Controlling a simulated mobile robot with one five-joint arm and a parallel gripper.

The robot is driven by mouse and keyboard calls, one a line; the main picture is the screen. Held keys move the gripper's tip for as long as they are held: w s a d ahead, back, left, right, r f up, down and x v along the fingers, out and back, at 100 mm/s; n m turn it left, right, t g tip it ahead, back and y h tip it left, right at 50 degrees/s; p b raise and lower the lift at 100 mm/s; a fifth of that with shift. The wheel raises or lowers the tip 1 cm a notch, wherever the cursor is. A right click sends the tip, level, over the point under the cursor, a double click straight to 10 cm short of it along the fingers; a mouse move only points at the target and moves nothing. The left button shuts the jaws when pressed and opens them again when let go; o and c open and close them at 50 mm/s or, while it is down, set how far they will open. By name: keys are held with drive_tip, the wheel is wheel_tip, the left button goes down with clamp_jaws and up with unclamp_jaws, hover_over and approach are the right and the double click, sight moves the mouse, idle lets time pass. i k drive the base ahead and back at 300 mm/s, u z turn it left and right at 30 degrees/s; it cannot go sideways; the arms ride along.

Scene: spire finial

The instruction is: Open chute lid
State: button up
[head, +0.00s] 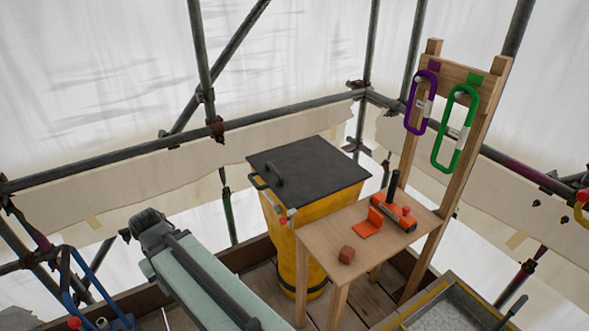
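The chute (312,240) is a yellow tapering body standing at the middle of the platform. Its dark grey square lid (320,178) lies flat over the top and looks shut. A small dark bar handle (273,174) sits on the left part of the lid.
A grey tub (445,308) is at lower right. Scaffold pipes (250,122) run behind.

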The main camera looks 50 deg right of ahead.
sight(303, 172)
drive_tip(key=u, duration=0.15)
drive_tip(key=i, duration=0.95)
drive_tip(key=z, duration=0.1)
